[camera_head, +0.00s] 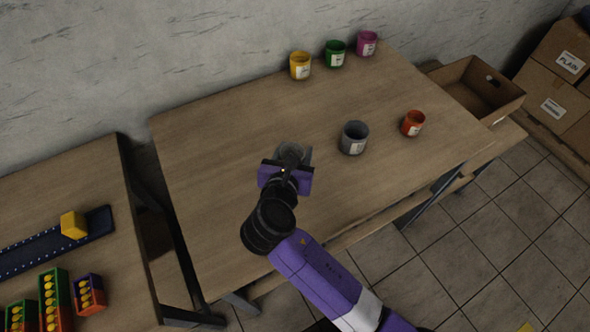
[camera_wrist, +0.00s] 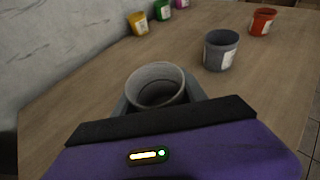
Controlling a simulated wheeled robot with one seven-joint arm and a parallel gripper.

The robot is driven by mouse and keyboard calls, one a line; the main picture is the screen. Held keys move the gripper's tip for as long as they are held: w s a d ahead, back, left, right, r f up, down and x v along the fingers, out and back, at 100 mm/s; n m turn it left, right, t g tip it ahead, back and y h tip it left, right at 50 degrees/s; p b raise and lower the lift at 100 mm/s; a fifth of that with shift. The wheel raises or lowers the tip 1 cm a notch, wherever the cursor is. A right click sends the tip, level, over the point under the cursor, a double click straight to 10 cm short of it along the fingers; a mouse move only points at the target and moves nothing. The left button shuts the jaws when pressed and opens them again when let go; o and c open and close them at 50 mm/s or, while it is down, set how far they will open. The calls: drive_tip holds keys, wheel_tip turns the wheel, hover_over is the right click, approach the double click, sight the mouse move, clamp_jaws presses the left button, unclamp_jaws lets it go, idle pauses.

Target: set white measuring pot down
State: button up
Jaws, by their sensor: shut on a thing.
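The white measuring pot (camera_wrist: 157,84) is between my gripper's fingers in the wrist view, upright and open at the top. It looks pale grey in this light, and its inside looks empty. My gripper (camera_head: 291,155) is shut on it over the middle of the wooden table (camera_head: 220,150). In the head view my gripper and wrist hide most of the pot. I cannot tell whether its base touches the table.
A grey pot (camera_head: 354,138) stands right of my gripper, with a red pot (camera_head: 413,123) beyond. Yellow (camera_head: 300,66), green (camera_head: 335,54) and magenta (camera_head: 367,43) pots line the back edge. A cardboard box (camera_head: 476,88) is at right. The table's left part is clear.

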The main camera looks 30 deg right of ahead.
drive_tip(key=shift+f, duration=3.95)
drive_tip(key=shift+f, duration=0.15)
drive_tip(key=o, duration=1.4)
drive_tip(key=shift+s+a+r, duration=0.1)
drive_tip(key=shift+a+r, duration=0.05)
drive_tip(key=shift+r, duration=0.05)
drive_tip(key=b+v, duration=0.1)
drive_tip(key=v, duration=1)
drive_tip(key=shift+s+a+r, duration=0.1)
drive_tip(key=shift+s+a, duration=0.05)
drive_tip(key=shift+s, duration=0.1)
